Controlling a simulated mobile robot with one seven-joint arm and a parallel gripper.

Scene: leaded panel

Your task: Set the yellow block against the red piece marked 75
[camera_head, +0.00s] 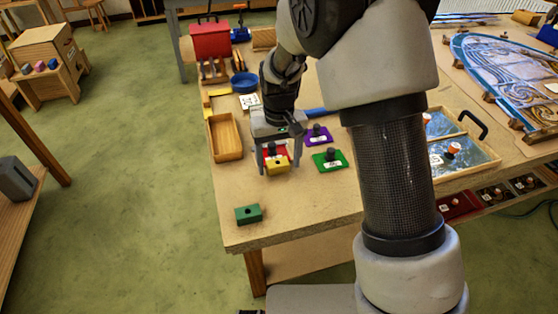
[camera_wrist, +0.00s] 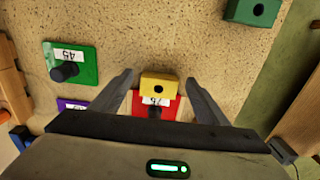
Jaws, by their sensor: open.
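The yellow block (camera_head: 277,167), with a dark hole in its face, sits on the workbench at the near edge of the red piece (camera_head: 266,153). In the wrist view the yellow block (camera_wrist: 160,84) is between the spread fingers of my gripper (camera_wrist: 159,78), with space on both sides. My gripper (camera_head: 279,167) is open, low over both.
A green piece (camera_head: 329,160) and a purple piece (camera_head: 318,135) lie to the right. A green block (camera_head: 248,213) is near the front left corner. The front bench top is mostly clear.

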